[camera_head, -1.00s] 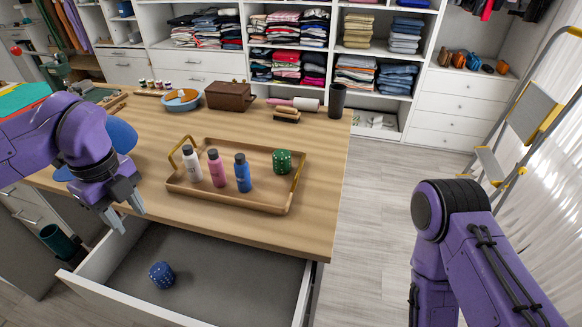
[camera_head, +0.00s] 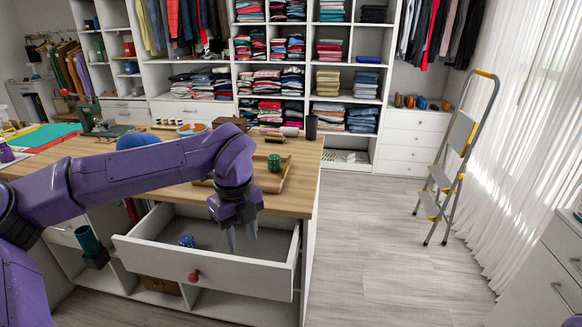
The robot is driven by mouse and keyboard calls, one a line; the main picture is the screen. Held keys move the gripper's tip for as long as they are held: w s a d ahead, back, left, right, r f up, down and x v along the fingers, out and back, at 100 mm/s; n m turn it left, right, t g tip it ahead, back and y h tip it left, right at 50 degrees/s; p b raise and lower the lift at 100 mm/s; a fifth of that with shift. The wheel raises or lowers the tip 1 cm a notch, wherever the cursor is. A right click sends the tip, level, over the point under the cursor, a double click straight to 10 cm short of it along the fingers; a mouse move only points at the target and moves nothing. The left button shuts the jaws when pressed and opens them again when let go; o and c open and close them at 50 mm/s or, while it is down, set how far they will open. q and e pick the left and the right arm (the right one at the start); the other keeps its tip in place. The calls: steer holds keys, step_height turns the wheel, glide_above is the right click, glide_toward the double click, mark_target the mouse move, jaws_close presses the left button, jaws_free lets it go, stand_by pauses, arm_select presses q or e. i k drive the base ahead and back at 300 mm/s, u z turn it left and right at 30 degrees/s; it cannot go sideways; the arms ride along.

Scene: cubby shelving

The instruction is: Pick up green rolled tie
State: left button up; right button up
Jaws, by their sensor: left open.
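The green rolled tie (camera_head: 274,162) has light dots and stands on the wooden tray (camera_head: 287,174) near the front right of the wooden island top (camera_head: 297,201). My left gripper (camera_head: 243,240) is open and empty. It points down in front of the island's edge, over the right part of the open drawer (camera_head: 270,283), and is apart from the tie. My left forearm and wrist hide most of the tray and whatever stands on its left. My right gripper is not in view.
A dark cylinder (camera_head: 311,127) stands at the island's back right. A stepladder (camera_head: 452,150) stands at right. Floor right of the island is clear.

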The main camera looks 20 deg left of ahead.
mark_target(274, 161)
steer(key=z, duration=0.5)
steer(key=i, duration=2.35)
steer(key=u, duration=1.35)
steer(key=i, duration=0.85)
steer(key=u, duration=0.95)
